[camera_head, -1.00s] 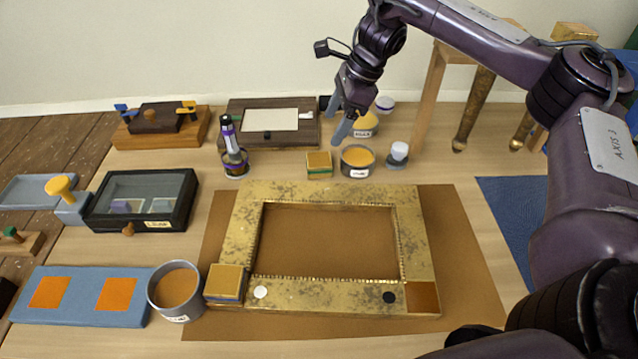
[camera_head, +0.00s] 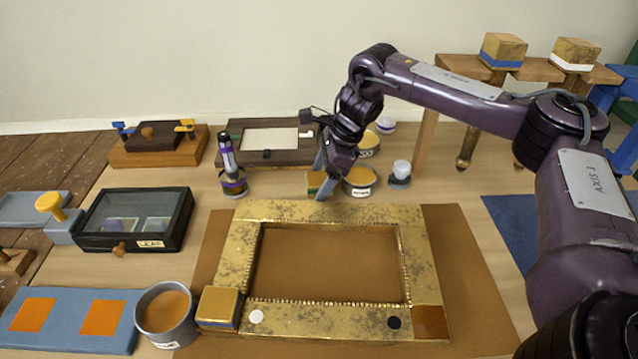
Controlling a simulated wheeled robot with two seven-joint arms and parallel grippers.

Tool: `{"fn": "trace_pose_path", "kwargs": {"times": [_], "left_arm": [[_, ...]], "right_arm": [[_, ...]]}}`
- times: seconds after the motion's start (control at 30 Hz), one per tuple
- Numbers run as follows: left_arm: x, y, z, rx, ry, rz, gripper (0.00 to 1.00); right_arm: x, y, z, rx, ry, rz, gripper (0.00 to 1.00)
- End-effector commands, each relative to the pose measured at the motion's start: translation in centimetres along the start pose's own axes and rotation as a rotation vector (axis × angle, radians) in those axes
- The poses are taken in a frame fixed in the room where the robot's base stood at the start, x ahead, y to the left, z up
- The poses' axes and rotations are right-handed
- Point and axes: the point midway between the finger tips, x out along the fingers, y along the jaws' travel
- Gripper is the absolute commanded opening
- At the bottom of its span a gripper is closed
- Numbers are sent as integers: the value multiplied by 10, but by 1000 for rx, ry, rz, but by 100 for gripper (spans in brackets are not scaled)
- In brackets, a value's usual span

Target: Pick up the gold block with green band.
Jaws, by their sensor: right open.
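The gold block with green band (camera_head: 313,182) stands on the table behind the gilt frame, left of a small tin. My right gripper (camera_head: 323,178) is open and low at this block, with its blue-grey fingers in front of and beside it. The fingers and wrist hide the block's right part. I cannot tell whether they touch it. My left gripper is not in view.
The gilt frame (camera_head: 240,250) lies on a brown mat, with another gold block (camera_head: 218,305) at its near left corner. A tin (camera_head: 361,182) and a white-knobbed stamp (camera_head: 400,172) stand close right of my gripper. A dark bottle (camera_head: 231,180) stands left. Blue-banded (camera_head: 502,50) and white-banded (camera_head: 575,55) blocks sit on a bench.

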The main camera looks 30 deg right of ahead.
Motion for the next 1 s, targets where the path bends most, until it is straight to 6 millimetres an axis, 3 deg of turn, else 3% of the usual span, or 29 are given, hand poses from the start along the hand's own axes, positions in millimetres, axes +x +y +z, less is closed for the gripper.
{"fn": "trace_pose_path", "kwargs": {"times": [0.13,0.5,0.83,1.0], "left_arm": [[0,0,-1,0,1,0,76],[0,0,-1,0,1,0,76],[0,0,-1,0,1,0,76],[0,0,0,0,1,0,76]], "right_arm": [[0,0,0,0,0,0,76],[0,0,0,0,1,0,28],[-3,0,1,0,0,-1,28],[-18,-1,7,-1,-1,-2,28]]}}
